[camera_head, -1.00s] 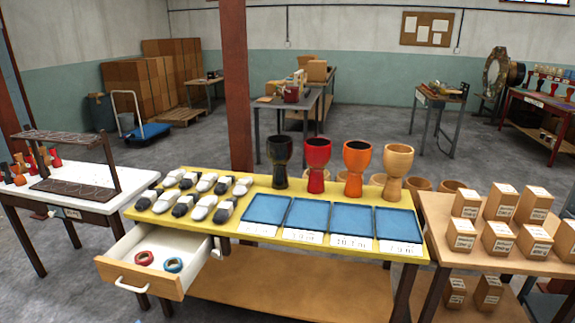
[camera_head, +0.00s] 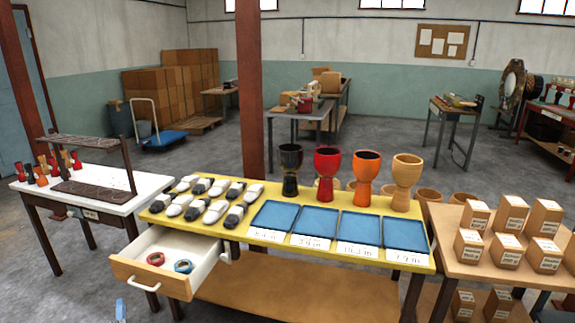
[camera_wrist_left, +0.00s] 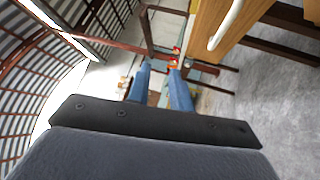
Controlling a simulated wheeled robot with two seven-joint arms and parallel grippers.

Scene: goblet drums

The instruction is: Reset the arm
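My left gripper (camera_head: 120,309) shows only as a small blue tip at the bottom edge of the head view, in front of and below the open drawer (camera_head: 137,281). In the left wrist view its two blue fingers (camera_wrist_left: 160,66) stand apart with nothing between them. The drawer's pale handle (camera_wrist_left: 226,25) shows at the upper right there, apart from the fingers. My right gripper is in neither view.
The drawer, holding a red tape roll (camera_head: 155,258) and a blue one (camera_head: 184,266), juts from the yellow table (camera_head: 232,234). Goblet drums (camera_head: 326,170), blue trays (camera_head: 319,226) and shoe-like items (camera_head: 210,211) stand on top. A white table (camera_head: 105,202) is left, boxes (camera_head: 502,250) right.

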